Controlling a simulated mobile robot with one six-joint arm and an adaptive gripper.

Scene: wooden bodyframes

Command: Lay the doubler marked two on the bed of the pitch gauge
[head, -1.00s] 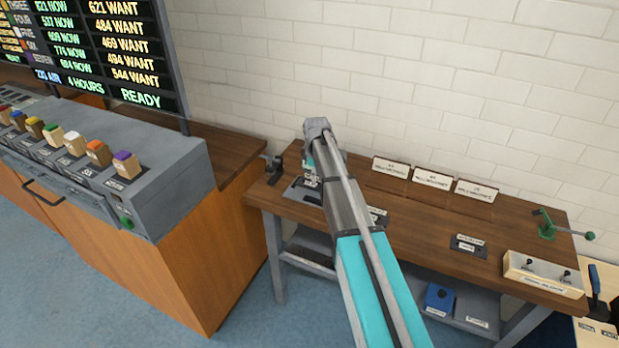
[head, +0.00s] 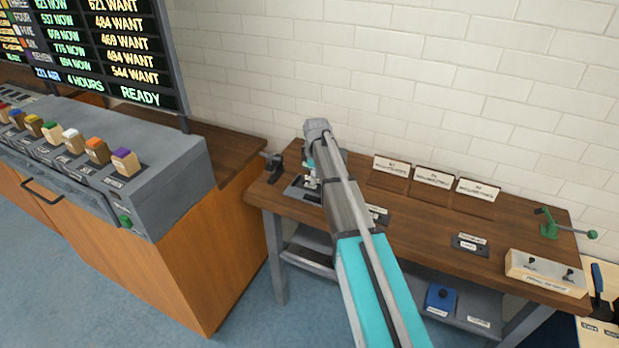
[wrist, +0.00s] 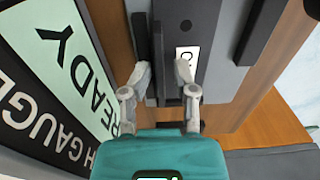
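In the wrist view a grey plate (wrist: 200,88) with a round hole and a white label (wrist: 187,54) lies below my fingers. Its mark is partly hidden by the right finger, so I cannot confirm that this is the doubler marked two. My gripper (wrist: 162,66) is over it, fingers apart, with nothing clearly clasped between them. The right finger overlaps the label; whether it touches cannot be told. The pitch gauge's sign (wrist: 50,125) and green READY panel (wrist: 65,50) are at the left. In the head view the gauge (head: 296,192) sits at the bench's left end, partly behind my arm.
A dark clamp-like fixture (head: 273,165) stands at the bench's left edge. Several labelled holders (head: 433,180) line the back. A green-handled tool (head: 551,228) and a pale switch box (head: 545,272) are at the right. A grey console (head: 180,165) stands left of the bench.

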